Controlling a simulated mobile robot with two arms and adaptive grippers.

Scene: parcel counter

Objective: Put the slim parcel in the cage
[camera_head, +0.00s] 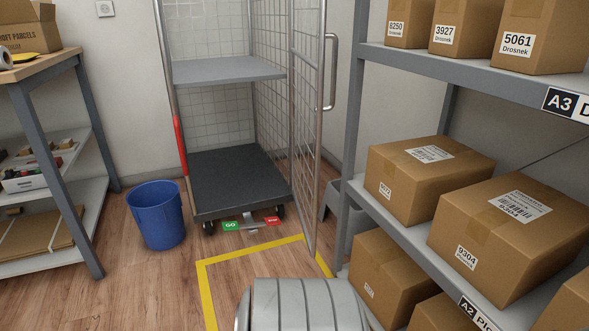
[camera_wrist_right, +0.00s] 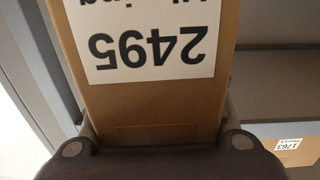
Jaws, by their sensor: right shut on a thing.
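In the right wrist view a cardboard parcel (camera_wrist_right: 152,107) with a white label reading 2495, upside down, fills the middle. My right gripper (camera_wrist_right: 155,125) is shut on this parcel, with one finger at each side. I cannot tell from this close view how slim it is. The cage (camera_head: 239,185) stands in the head view with its door open to the right. It has a dark base deck and a grey upper shelf (camera_head: 228,70), both bare. Neither gripper shows in the head view.
A blue bin (camera_head: 156,214) stands left of the cage. Yellow floor tape (camera_head: 250,250) lies in front. A grey rack (camera_head: 352,190) with several cardboard boxes (camera_head: 430,175) fills the right side. A workbench (camera_head: 40,66) is at the left. The cage's mesh door (camera_head: 308,120) is by the rack.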

